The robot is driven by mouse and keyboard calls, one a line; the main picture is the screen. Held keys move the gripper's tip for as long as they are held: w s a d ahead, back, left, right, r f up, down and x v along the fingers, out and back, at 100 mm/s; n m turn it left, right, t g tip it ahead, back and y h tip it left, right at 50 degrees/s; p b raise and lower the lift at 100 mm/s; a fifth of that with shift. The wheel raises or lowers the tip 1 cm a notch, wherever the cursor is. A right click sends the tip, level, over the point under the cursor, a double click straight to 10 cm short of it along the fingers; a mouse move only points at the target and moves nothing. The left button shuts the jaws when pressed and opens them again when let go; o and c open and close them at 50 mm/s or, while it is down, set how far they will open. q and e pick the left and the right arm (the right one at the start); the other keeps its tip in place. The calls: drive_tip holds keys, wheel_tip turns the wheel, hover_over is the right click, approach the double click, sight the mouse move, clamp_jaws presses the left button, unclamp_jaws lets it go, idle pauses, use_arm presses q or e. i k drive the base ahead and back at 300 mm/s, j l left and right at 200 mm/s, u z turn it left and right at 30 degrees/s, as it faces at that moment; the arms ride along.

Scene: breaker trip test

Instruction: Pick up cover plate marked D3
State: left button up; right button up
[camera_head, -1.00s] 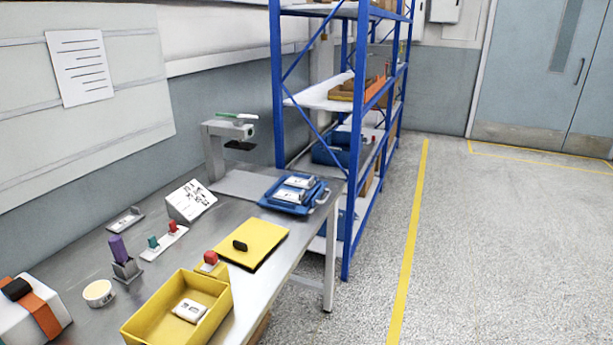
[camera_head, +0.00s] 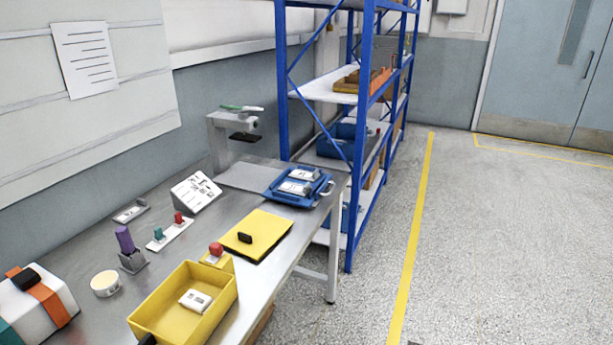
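No D3 marking is readable at this size, so I cannot tell which piece is that cover plate. A small white plate-like piece (camera_head: 195,300) lies inside the yellow bin (camera_head: 222,312) at the front of the bench. Two similar white pieces, a rear one (camera_head: 303,174) and a front one (camera_head: 295,188), lie in the blue tray (camera_head: 328,190) at the bench's far right end. Neither gripper can be made out. A small black shape (camera_head: 148,340) shows at the bottom edge by the bin; I cannot tell what it is.
The metal bench (camera_head: 75,248) also carries a yellow mat (camera_head: 272,228) with a black object, a red button (camera_head: 216,249), a purple-handled item (camera_head: 125,239), a round tub (camera_head: 105,283) and a strapped white box (camera_head: 30,308). A blue shelf rack (camera_head: 361,140) stands behind. The floor at right is clear.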

sight(297, 174)
drive_tip(key=i+l+u, duration=0.2)
drive_tip(key=i+l, duration=0.55)
